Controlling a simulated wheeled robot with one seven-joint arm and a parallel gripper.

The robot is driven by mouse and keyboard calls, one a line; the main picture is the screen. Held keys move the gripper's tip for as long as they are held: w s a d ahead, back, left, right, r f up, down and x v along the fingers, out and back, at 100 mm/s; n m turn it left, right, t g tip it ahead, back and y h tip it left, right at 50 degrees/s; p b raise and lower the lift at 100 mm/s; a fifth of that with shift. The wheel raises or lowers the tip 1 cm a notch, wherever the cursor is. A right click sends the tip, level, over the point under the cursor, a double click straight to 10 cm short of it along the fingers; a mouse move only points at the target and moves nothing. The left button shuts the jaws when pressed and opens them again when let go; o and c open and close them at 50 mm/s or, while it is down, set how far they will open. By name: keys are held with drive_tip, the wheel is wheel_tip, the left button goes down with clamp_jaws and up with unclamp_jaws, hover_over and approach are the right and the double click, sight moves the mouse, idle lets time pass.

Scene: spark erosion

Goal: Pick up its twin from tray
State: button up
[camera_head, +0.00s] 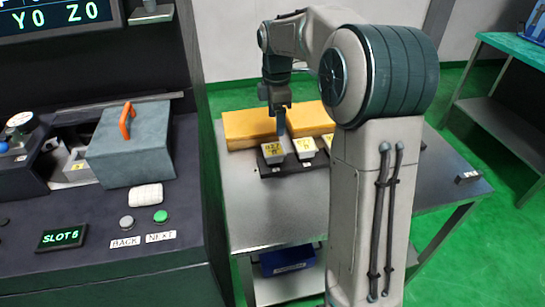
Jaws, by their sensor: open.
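My gripper (281,127) points down over a dark tray (268,172) on the metal table. The tray holds small grey blocks with yellow labels. One labelled block (273,153) sits just left of and below my fingertips. Another labelled block (305,147) sits to the right. The writing on the labels is too small to read surely. My gripper is open and I see nothing held in it. Whether the fingers touch a block cannot be told. My arm hides the right part of the tray.
The machine at left has a grey box with an orange handle (127,120), a SLOT display (62,238), and a green button (160,217). A small dark item (467,177) lies at the table's right. The table's front left is clear.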

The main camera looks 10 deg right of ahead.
hover_over(274, 149)
drive_tip(key=f, duration=0.6)
drive_tip(key=shift+s+d+f, duration=0.15)
drive_tip(key=shift+s+d, duration=0.05)
drive_tip(key=f, duration=0.4)
drive_tip(key=shift+w+a+f+b, duration=0.25)
drive_tip(key=shift+a+f+b, duration=0.05)
drive_tip(key=shift+b, duration=0.05)
drive_tip(key=shift+f, duration=0.6)
drive_tip(key=c, duration=1)
